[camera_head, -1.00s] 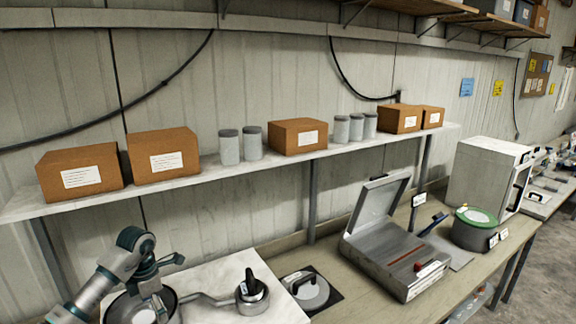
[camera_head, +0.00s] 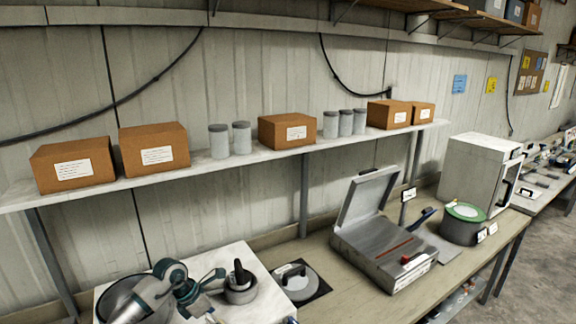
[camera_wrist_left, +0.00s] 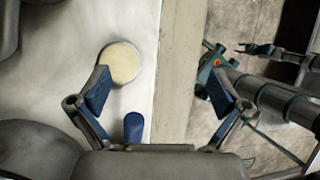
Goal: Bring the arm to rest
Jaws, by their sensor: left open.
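My left arm comes in at the lower left of the head view. Its gripper (camera_head: 212,295) is over the white slab, beside the grey mortar with its dark pestle (camera_head: 240,283). In the left wrist view the two blue-padded fingers of this gripper (camera_wrist_left: 158,92) stand wide apart with nothing between them. A cream round thing (camera_wrist_left: 122,63) lies beyond the left finger, and a blue rounded thing (camera_wrist_left: 133,127) shows near the palm. Another arm with a small dark gripper (camera_wrist_left: 262,49) shows at the right of that view; its jaws are too small to judge.
A large round metal pan (camera_head: 118,296) is partly hidden behind my left arm. A disc on a dark mat (camera_head: 297,282), an open metal case (camera_head: 385,250) and a green-rimmed pot (camera_head: 463,225) stand along the bench. A shelf (camera_head: 215,168) with boxes and jars runs above.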

